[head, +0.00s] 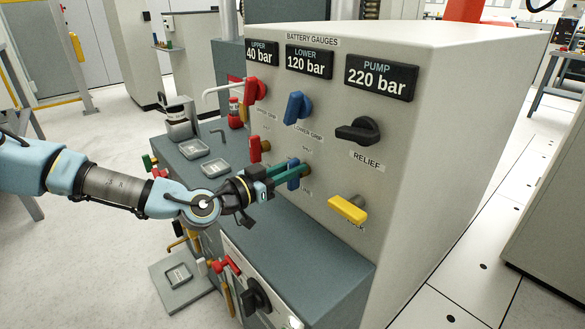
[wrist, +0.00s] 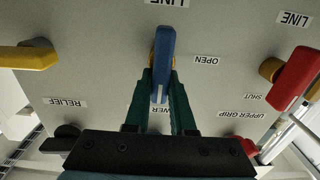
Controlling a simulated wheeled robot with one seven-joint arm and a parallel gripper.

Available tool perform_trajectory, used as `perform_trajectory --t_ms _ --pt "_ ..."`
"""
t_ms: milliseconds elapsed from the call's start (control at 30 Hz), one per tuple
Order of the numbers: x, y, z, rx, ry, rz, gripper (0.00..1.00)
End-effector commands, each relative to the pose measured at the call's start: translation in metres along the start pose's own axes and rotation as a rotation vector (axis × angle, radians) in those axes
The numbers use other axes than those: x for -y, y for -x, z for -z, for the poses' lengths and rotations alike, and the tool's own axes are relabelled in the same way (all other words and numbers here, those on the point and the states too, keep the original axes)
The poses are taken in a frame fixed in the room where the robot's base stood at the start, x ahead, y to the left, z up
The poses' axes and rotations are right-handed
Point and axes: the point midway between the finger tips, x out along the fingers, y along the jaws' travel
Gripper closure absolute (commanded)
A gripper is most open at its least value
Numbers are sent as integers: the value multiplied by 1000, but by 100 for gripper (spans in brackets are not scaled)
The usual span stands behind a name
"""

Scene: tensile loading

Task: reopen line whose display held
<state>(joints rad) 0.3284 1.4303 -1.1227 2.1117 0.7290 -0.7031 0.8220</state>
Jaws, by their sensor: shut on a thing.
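My gripper (head: 291,172) is shut on the lower blue line handle (head: 294,183), below the lower grip handle. In the wrist view the green fingers (wrist: 164,100) stand on either side of this blue handle (wrist: 166,50), which runs lengthwise between them. An OPEN label (wrist: 206,61) lies beside it. A red line handle (head: 255,150) and a yellow line handle (head: 347,209) flank it.
Above are the red upper grip handle (head: 255,90), the blue lower grip handle (head: 297,107) and the black relief handle (head: 358,131). A grey bench top (head: 290,232) lies below, with small trays (head: 194,149) at left. A red pipe-side handle (head: 226,265) is lower down.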

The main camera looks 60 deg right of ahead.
Motion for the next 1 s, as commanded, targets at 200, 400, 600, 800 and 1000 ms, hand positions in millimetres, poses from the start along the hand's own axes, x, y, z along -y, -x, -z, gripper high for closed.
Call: perform_trajectory --t_ms 200,400,600,800,1000 --pt "-1 0 0 1 8 -2 100" --pt "1 0 -1 1 64 -1 100" --pt "4 0 -2 1 194 -1 100" --pt "7 0 -3 0 376 0 100" --pt "11 0 -5 0 567 0 100"
